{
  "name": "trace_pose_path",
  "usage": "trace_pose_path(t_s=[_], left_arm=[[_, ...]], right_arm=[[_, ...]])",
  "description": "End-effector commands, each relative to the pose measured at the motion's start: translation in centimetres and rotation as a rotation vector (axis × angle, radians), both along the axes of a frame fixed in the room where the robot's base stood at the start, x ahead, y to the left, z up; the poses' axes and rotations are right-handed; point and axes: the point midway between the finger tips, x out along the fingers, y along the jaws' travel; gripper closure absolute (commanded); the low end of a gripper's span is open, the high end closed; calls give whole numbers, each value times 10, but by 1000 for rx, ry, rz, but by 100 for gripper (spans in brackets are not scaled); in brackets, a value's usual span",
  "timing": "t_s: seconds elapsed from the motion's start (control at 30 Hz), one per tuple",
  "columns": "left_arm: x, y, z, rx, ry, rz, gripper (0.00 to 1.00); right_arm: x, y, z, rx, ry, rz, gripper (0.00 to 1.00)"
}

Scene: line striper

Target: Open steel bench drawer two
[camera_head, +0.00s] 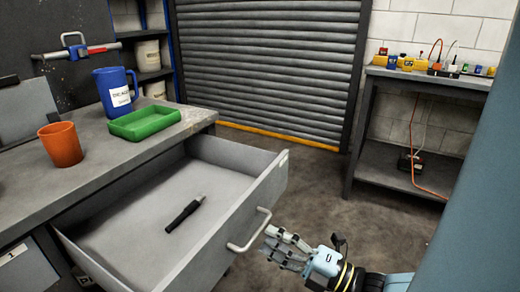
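A grey steel bench drawer (232,222) is pulled far out from under the bench. Its number cannot be read from here. A light bar handle (250,232) is on its front. A black tool with a light tip (185,213) lies on the drawer floor. My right gripper (266,242) is just right of the handle, outside the drawer front. Its fingers point left and look spread, with nothing between them. It appears apart from the handle. My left gripper is not in view.
The bench top (95,160) holds an orange cup (61,145), a blue mug (115,92) and a green tray (145,122). A front labelled 1 (14,254) is at lower left. A side table (430,80) stands at right. Floor between is clear.

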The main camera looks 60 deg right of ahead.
Motion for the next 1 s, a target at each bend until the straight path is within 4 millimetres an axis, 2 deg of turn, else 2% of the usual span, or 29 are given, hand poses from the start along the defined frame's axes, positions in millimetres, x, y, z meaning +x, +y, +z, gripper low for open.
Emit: trace_pose_path(t_s=[0.03, 0.2, 0.4, 1.0], left_arm=[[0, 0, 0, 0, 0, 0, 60], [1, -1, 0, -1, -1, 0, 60], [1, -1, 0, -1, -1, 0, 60], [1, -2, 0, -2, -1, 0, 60]], right_arm=[[-13, -1, -3, 0, 5, 0, 66], [-48, -4, -10, 0, 3, 0, 66], [-72, -5, -14, 0, 1, 0, 66], [-76, -6, -14, 0, 0, 1, 66]])
